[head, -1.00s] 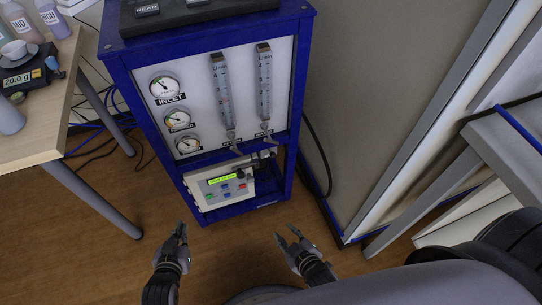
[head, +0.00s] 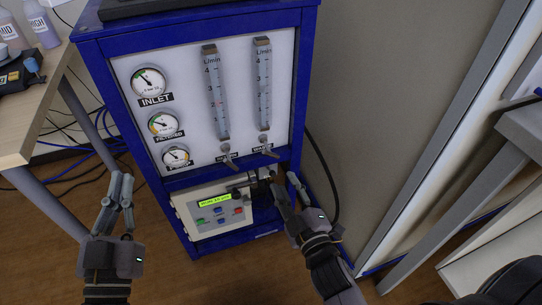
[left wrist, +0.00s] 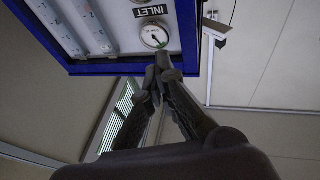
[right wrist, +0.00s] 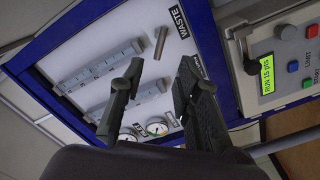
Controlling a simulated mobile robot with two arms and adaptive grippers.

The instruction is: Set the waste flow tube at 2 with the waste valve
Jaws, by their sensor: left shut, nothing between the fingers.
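In the head view the waste flow tube (head: 263,85) is the right one of two upright scaled tubes on the white panel. Its float is too small to read. The waste valve (head: 265,151), a small grey handle, sits below it. In the right wrist view the waste valve (right wrist: 160,42) stands beside the WASTE label (right wrist: 179,22). My right gripper (head: 282,178) is open and empty, just below the valve and apart from it; its fingers (right wrist: 158,75) show in the right wrist view. My left gripper (head: 123,176) is shut and empty, left of the blue cabinet.
A second flow tube (head: 217,95) and its valve (head: 227,155) are to the left. Several gauges (head: 148,82) line the panel's left side. A control box (head: 213,208) with a lit display stands below. A wooden table (head: 28,105) is at left; a grey wall is at right.

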